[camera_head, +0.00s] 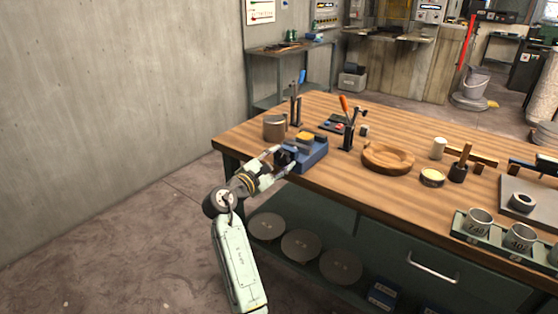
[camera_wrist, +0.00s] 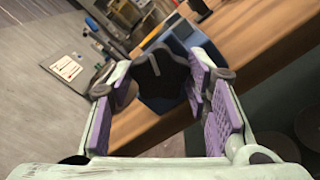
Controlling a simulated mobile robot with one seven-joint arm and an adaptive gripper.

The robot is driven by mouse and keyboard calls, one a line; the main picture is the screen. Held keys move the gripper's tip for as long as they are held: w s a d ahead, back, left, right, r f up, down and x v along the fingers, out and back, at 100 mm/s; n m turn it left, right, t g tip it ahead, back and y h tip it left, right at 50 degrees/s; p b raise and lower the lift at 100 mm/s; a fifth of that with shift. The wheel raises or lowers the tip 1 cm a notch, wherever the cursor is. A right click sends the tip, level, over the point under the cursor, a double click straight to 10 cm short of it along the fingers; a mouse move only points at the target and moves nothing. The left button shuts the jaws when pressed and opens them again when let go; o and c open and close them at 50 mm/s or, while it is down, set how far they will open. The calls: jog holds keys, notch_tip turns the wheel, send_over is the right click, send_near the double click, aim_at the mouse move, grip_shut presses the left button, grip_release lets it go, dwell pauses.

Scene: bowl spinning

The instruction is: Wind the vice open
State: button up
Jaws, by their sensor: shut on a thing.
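The blue vice (camera_head: 310,155) stands at the near left edge of the wooden workbench, with a yellowish block (camera_head: 304,138) at its top. Its dark winding handle (camera_head: 286,157) faces my arm. In the wrist view the handle (camera_wrist: 163,72) is a black, lobed knob, with the blue vice body (camera_wrist: 186,35) behind it. My gripper (camera_head: 278,159) reaches the handle from the front left. Its purple-padded fingers (camera_wrist: 160,88) are on either side of the handle, shut on it. The jaw gap of the vice is too small to make out.
The wooden workbench (camera_head: 400,187) also carries a brown canister (camera_head: 274,127) beside the vice, upright tools (camera_head: 348,128), a round wooden ring (camera_head: 388,158) and a tray of cups (camera_head: 480,222). Round discs (camera_head: 301,244) lie on the shelf below. Floor is clear at left.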

jog(key=n, duration=0.4)
jog(key=shift+n, duration=0.4)
dwell(0.4)
jog(key=o, duration=1.2)
jog(key=shift+c, duration=0.2)
jog(key=v, duration=1.2)
